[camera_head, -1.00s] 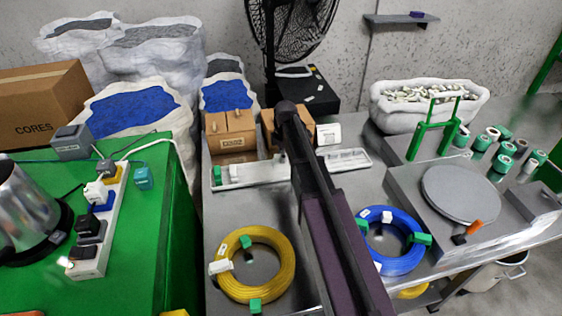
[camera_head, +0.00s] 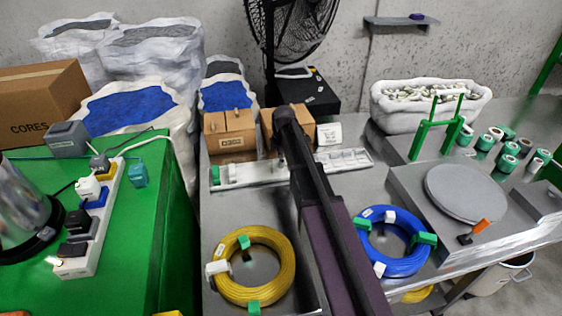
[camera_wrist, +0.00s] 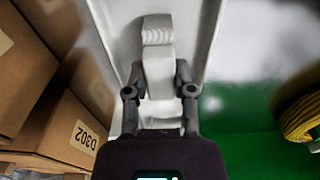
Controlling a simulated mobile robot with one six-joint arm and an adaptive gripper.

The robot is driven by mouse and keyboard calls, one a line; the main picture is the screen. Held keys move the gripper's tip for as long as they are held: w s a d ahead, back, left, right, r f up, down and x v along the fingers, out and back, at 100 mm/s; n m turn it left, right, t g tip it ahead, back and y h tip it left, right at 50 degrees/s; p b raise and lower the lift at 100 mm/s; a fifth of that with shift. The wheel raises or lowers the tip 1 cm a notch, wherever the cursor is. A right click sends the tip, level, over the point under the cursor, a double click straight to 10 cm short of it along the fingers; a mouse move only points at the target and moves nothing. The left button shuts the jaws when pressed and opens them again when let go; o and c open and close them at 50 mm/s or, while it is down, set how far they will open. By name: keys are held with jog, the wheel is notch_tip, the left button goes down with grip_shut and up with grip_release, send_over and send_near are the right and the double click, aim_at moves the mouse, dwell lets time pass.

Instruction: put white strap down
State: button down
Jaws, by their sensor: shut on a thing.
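A white strap (camera_wrist: 158,55) is between the fingers of my gripper (camera_wrist: 160,88) in the wrist view. The gripper is shut on it, above or inside the pale tray (camera_wrist: 205,25); I cannot tell whether the strap touches the tray. In the head view, the long white tray (camera_head: 262,173) lies across the back of the grey table, partly behind my arm. A green strap and a white strap show at its left end (camera_head: 233,173). My gripper and the held strap are hidden by my arm in the head view.
A yellow cable coil (camera_head: 285,277) and a blue cable coil (camera_head: 398,268), both with straps, lie on the table. Cardboard boxes (camera_head: 229,136) stand close behind the tray. A green table (camera_head: 130,225) with a power strip (camera_head: 76,265) is at left.

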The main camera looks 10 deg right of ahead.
jog(key=shift+f, duration=0.2)
jog(key=shift+c, duration=2.3)
grip_release()
jog(key=shift+r, duration=0.15)
notch_tip(320, 180, up, 12)
jog(key=p, duration=1.2)
jog(key=shift+d, duration=0.45)
